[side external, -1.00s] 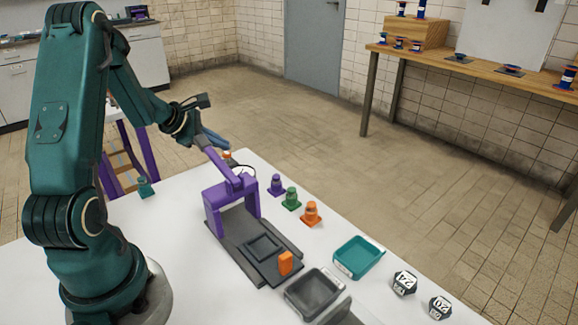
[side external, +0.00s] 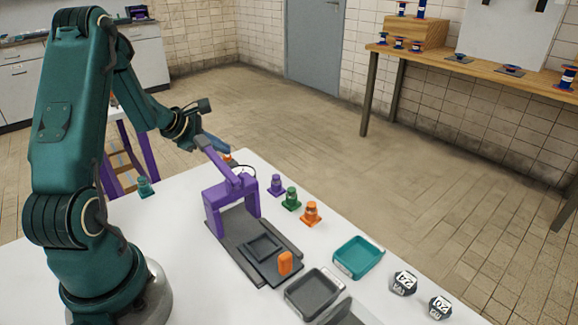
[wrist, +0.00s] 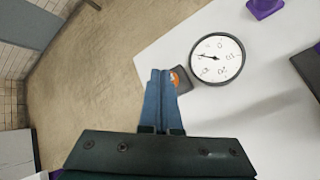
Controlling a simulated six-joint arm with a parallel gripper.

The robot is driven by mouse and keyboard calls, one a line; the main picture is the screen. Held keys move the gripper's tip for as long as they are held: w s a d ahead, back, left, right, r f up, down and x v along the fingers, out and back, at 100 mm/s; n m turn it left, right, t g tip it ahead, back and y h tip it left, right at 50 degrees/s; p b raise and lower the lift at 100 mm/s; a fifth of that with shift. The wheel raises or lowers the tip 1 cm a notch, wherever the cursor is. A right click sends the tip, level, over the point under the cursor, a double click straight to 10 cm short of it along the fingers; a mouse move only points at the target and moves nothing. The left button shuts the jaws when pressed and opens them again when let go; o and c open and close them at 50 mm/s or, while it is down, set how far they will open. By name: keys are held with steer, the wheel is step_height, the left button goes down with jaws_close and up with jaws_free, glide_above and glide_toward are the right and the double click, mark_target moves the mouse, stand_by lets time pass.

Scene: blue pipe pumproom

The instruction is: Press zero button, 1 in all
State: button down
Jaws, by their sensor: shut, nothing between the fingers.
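In the wrist view, an orange button (wrist: 178,78) sits on a small dark housing beside a round white dial (wrist: 217,59). The dial's dark pointer aims left; I cannot read a label on the button. My gripper's blue fingers (wrist: 160,76) are shut and empty, and their tips overlap the button's left side in this view. I cannot tell whether they touch it. In the side view, my gripper (side external: 218,145) is behind the purple press frame (side external: 230,195), and a bit of orange (side external: 227,157) shows just below the fingertips.
Purple (side external: 276,185), green (side external: 291,199) and orange (side external: 311,213) pieces stand right of the press. A teal tray (side external: 360,270), a dark tray (side external: 300,306) and two black-and-white blocks (side external: 403,283) are nearer the front. The floor beyond the table is clear.

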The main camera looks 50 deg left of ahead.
steer(key=shift+f, duration=0.35)
stand_by(0.5)
steer(key=shift+r, duration=1.35)
steer(key=shift+r, duration=0.1)
step_height(320, 180, up, 5)
steer(key=shift+f, duration=0.1)
steer(key=shift+d, duration=0.1)
